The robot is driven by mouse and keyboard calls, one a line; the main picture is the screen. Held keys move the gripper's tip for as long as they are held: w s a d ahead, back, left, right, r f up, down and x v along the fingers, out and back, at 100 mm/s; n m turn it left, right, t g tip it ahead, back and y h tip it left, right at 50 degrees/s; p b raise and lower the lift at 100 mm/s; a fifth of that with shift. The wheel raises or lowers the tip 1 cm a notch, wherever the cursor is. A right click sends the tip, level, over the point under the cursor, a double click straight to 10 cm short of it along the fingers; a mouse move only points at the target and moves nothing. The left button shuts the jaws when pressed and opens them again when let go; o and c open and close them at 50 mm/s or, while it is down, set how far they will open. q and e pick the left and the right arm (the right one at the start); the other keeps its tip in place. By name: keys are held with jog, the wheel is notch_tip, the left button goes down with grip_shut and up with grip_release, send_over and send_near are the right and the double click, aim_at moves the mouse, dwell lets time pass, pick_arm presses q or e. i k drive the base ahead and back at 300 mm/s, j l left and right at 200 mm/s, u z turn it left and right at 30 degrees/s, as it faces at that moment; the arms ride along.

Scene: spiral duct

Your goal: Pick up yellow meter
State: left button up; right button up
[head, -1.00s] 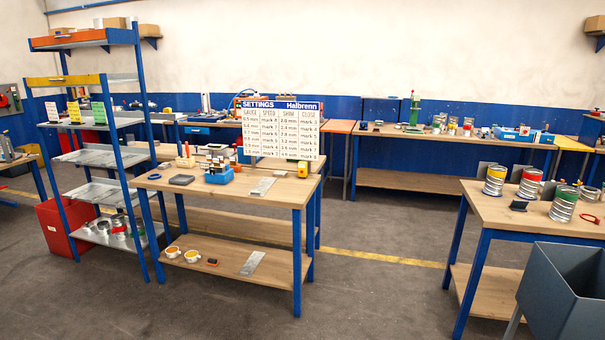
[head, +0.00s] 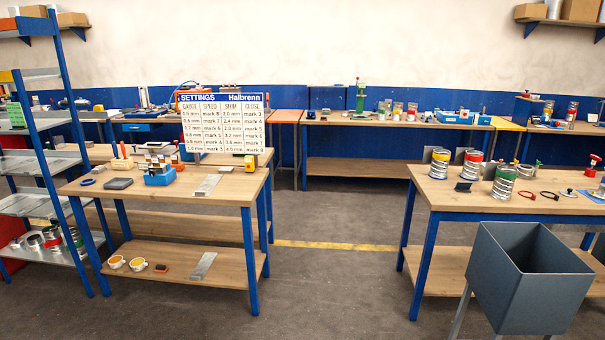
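Neither of my grippers shows in the head view.
A grey bin (head: 500,285) stands front right before the right bench (head: 440,197), which holds several banded cans. A blue shelf rack (head: 45,150) is at the left. A blue holder (head: 160,177) sits on the left bench. The floor (head: 330,290) between the benches is clear.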

aim_at(248, 160)
jog(key=i, duration=1.2)
jog(key=i+j+z, duration=0.1)
jog(key=i, duration=1.15)
jog(key=i+u, duration=0.35)
jog(key=i, duration=0.3)
jog(key=i+l+u, duration=0.3)
jog(key=i, duration=0.3)
